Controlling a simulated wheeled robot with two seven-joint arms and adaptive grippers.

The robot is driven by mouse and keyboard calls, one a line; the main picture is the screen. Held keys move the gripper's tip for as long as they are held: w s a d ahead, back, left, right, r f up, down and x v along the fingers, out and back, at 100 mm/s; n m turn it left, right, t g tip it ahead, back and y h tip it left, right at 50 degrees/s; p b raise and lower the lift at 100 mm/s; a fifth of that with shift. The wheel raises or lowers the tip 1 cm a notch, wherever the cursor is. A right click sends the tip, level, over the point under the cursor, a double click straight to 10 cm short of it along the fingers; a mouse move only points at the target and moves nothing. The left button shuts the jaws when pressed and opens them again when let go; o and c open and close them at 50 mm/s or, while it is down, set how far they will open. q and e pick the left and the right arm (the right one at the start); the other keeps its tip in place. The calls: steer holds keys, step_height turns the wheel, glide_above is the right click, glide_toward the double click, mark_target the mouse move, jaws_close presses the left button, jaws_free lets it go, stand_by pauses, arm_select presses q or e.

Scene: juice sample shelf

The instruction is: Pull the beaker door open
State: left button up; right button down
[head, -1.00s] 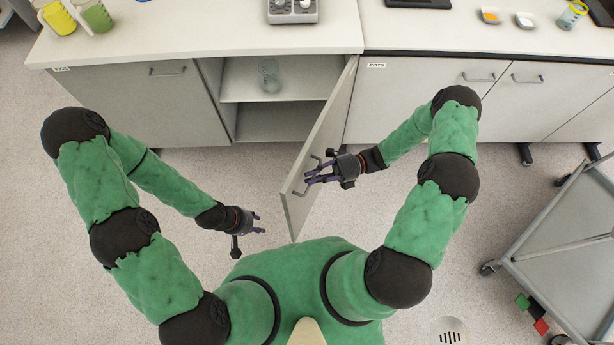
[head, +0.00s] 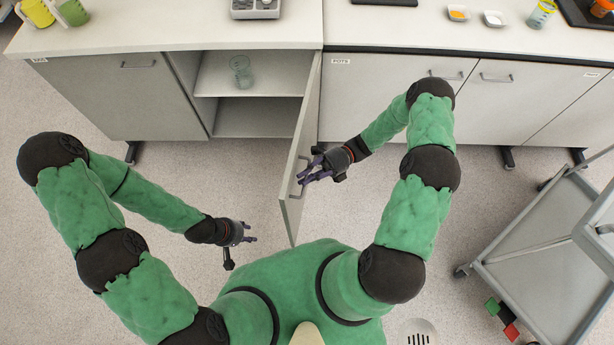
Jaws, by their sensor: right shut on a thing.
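The beaker door (head: 304,135) stands swung wide open from the cabinet, its edge towards me. My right gripper (head: 308,172) is shut on the handle. Inside the open cabinet, clear glass beakers (head: 241,70) stand on the upper shelf (head: 268,82). My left gripper (head: 249,239) hangs over the floor to the left of the door, touching nothing; its fingers look apart.
A closed door (head: 135,95) is left of the opening, and closed doors labelled POTS (head: 370,95) are to the right. A grey trolley (head: 530,250) stands at the right. Jugs, small dishes and a tray device (head: 255,8) are on the counter. The floor between is clear.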

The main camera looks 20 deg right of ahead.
steer(key=shift+w, duration=0.15)
steer(key=c, duration=1.5)
jaws_free()
steer(key=shift+d, duration=0.1)
steer(key=v, duration=1.2)
